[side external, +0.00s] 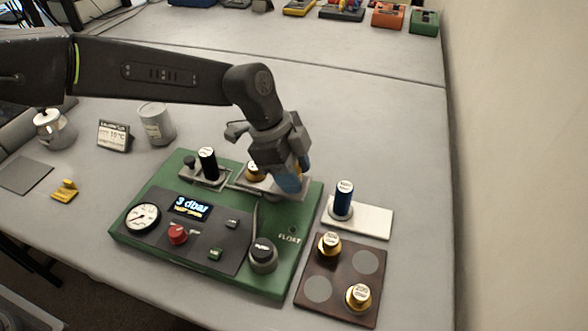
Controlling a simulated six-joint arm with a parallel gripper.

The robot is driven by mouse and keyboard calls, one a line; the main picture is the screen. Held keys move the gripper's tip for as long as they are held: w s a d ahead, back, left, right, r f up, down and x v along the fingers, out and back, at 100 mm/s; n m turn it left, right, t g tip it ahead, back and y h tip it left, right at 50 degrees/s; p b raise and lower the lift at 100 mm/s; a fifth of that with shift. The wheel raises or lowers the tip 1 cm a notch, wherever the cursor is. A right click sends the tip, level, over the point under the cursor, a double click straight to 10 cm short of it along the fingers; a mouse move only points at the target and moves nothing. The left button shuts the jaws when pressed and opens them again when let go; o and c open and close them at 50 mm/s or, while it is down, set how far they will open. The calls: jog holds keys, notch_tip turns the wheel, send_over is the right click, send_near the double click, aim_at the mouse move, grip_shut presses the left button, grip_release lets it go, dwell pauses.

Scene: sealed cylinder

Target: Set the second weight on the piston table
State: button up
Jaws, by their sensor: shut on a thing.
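The green test unit (277,273) stands on the bench with a light metal plate (240,183) at its back right, which looks like the piston table. A brass weight (254,171) with a pale top stands there, partly hidden by my gripper. My gripper (289,181), with blue fingertips, points down over the right part of this plate. It is shut on a brass weight, mostly hidden by the fingers; whether that weight touches the plate I cannot tell. Two more brass weights, (329,244) and (358,297), stand on the brown weight tray (338,278), beside two empty grey spots.
A blue cylinder (343,199) stands on a white plate (374,219) right of the unit. A black cylinder (207,163) rises at the unit's back left. The display (191,207) reads 3 dbar. A can (156,124) and small sign (115,136) stand behind left.

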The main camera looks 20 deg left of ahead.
jog(key=o, duration=1.2)
jog(key=shift+f, duration=0.1)
jog(key=shift+c, duration=0.2)
jog(key=v, duration=1.2)
jog(key=s+a+r+n+t+y, duration=0.1)
jog(key=s+a+r+n+t, duration=0.2)
jog(key=a, duration=0.4)
jog(key=s+a+r+n+y, duration=0.1)
jog(key=s+a+r+n, duration=0.2)
jog(key=s+a+n, duration=0.35)
jog(key=s+a+f+n+t+y, duration=0.2)
jog(key=s+a+f+n, duration=0.3)
jog(key=s+a, duration=0.8)
jog(key=n, duration=0.3)
jog(key=shift+s+f+t+y, duration=0.2)
jog(key=shift+s+t+y, duration=0.1)
jog(key=shift+s, duration=0.05)
